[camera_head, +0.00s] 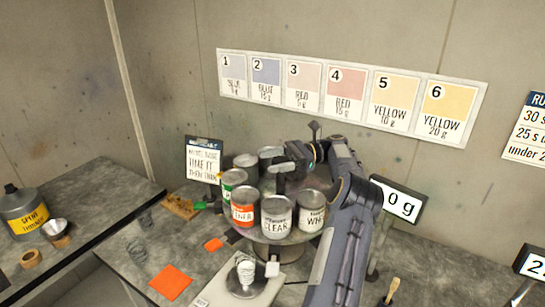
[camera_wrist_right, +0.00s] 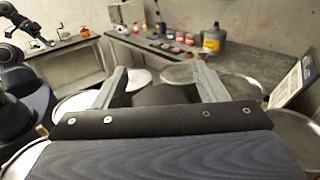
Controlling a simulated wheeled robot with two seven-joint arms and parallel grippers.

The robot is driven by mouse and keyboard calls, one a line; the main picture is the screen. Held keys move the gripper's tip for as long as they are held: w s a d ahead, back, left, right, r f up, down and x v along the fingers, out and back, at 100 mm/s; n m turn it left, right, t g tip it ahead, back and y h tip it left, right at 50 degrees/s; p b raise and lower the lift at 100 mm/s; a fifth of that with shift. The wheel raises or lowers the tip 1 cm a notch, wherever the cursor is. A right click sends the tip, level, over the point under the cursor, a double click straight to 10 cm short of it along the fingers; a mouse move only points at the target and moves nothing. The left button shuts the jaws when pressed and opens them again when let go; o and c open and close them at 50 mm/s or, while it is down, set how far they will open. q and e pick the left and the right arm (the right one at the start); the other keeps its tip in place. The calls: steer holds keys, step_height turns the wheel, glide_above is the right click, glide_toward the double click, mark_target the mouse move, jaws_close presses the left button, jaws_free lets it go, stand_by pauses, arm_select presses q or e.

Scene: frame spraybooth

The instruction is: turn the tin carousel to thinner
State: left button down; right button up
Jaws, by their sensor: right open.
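The tin carousel (camera_head: 272,240) stands on the bench with several tins in a ring. The tin with the orange label, partly readable as thinner (camera_head: 243,213), is at the front left. Beside it are the clear tin (camera_head: 277,222) at the front and the white tin (camera_head: 312,213) at the front right. My right gripper (camera_head: 282,168) is over the middle of the carousel. In the right wrist view its two fingers (camera_wrist_right: 162,82) are apart, with a dark shape between them and tin tops around. Contact cannot be told. My left arm shows at that view's upper left; its gripper (camera_wrist_right: 47,42) is small.
A sign (camera_head: 203,161) stands behind left and a display (camera_head: 398,202) at the right. A yellow-labelled can (camera_head: 24,215) is far left.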

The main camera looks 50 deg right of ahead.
steer(key=s+a+r+b, duration=0.4)
steer(key=s+a+r, duration=0.4)
steer(key=a+r, duration=0.3)
steer(key=shift+a+r, duration=0.3)
steer(key=shift+c, duration=0.3)
